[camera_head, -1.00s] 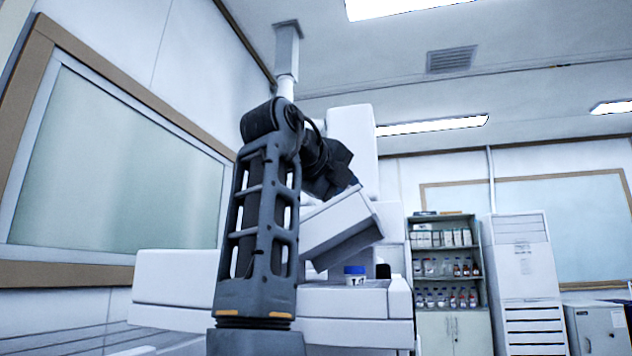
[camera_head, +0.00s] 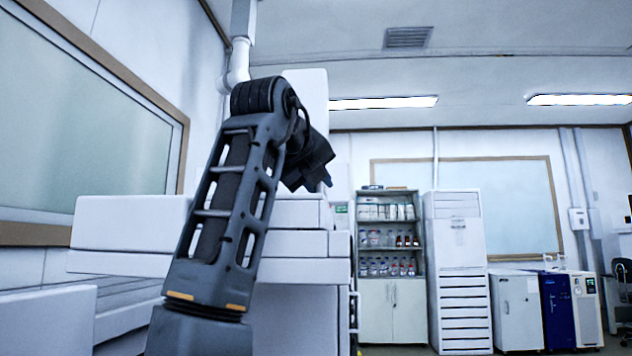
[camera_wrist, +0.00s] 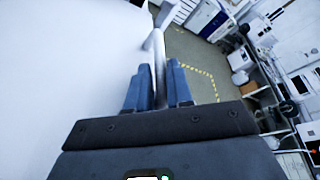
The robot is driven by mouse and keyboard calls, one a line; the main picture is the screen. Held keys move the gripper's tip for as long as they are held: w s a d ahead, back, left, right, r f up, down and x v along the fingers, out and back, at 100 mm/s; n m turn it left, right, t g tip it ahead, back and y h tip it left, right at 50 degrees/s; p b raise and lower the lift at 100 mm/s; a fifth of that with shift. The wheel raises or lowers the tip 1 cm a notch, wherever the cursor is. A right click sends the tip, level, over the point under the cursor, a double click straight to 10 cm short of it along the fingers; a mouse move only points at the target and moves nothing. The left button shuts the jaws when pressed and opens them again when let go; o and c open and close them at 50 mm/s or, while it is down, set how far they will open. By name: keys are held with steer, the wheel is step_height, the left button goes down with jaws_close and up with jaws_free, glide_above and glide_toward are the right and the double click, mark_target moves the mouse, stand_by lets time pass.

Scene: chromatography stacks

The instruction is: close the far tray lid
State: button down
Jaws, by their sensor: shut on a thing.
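In the head view, the white stack at centre has a level white top section (camera_head: 297,212), which looks like the far tray lid lying flat on the units below (camera_head: 300,243). My arm partly hides it. My gripper (camera_head: 323,184) points down and right at the lid's upper right edge. In the wrist view, its two blue fingers (camera_wrist: 160,75) are shut on a pale bar (camera_wrist: 160,48), apparently the lid's handle. A broad white surface (camera_wrist: 70,60) fills the left beside the fingers. The tray's inside is hidden.
Another white unit (camera_head: 128,222) stands left of my arm, and a white box (camera_head: 45,318) is at lower left. A bottle shelf (camera_head: 388,240), a tall white cabinet (camera_head: 458,270) and a blue unit (camera_head: 557,308) stand along the back.

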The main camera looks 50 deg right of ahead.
steer(key=shift+s+d+f, duration=0.15)
steer(key=shift+s+f, duration=0.05)
steer(key=shift+f, duration=0.1)
steer(key=c, duration=1.1)
jaws_free()
steer(key=shift+w+r, duration=0.1)
steer(key=shift+a+r, duration=0.15)
steer(key=shift+a, duration=0.2)
steer(key=shift+v, duration=3.65)
steer(key=shift+s, duration=0.2)
